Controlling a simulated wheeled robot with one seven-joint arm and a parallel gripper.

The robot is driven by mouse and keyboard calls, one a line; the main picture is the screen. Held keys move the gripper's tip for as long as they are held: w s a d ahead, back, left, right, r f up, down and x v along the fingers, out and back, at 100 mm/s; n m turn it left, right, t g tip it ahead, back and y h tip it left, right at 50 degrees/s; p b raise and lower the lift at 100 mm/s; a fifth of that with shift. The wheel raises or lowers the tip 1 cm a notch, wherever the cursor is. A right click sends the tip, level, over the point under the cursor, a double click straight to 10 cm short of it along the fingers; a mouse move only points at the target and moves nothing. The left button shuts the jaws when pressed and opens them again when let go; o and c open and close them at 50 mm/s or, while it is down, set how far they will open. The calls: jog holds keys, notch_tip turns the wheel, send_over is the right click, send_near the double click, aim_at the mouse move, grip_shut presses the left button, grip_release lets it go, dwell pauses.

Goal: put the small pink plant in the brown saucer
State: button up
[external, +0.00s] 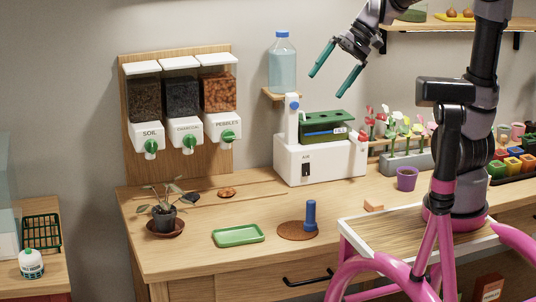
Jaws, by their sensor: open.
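My gripper (327,84), with teal fingers spread apart, is open and empty. It hangs high in front of the wall, above the white machine and right of the water bottle. A brown saucer (179,232) sits at the left front of the wooden table; a dark pot with a drooping, leafy plant (164,214) stands in it. Several small plants with red, pink and pale tops stand in a grey planter (404,163) at the back right. I cannot tell surely which is the small pink plant; a pink top (388,130) shows among them. My arm hides part of that area.
A white machine (324,163) with a green top stands at the back. Dispensers (181,100) hang behind. The table's middle is mostly clear.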

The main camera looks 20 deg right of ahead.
jog(key=d+r+m+t+h, duration=0.2)
jog(key=d+t+h, duration=0.3)
jog(key=d, duration=1.5)
jog(key=s+m+t, duration=0.1)
jog(key=t, duration=0.1)
jog(key=shift+d+r+m+t+h, duration=0.15)
jog(key=shift+d+m+t+h, duration=0.15)
jog(key=shift+h, duration=0.1)
